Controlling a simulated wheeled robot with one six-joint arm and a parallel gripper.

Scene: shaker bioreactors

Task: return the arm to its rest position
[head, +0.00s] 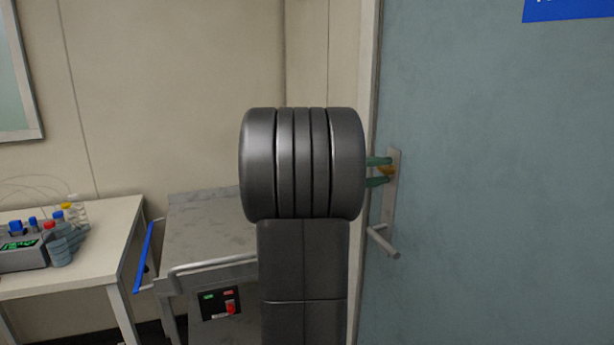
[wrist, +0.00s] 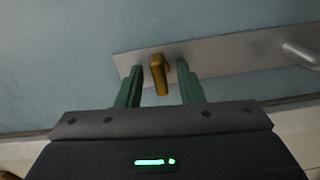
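My gripper (wrist: 159,86) has two green fingers, which stand apart on either side of a brass-coloured knob (wrist: 158,72) on a metal door plate (wrist: 225,55). I see gaps between the knob and both fingers in the wrist view. In the head view the green fingertips (head: 378,172) poke out to the right of my dark arm, at the knob (head: 387,171) on the plate. Most of the gripper is hidden behind my arm there. The arm is raised and stretched forward to the door.
The blue-grey door (head: 490,200) fills the right side, with a lever handle (head: 382,240) below the knob. A metal cart (head: 210,225) with a control box stands left of my arm. A white table (head: 70,285) with bottles and a device is at far left.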

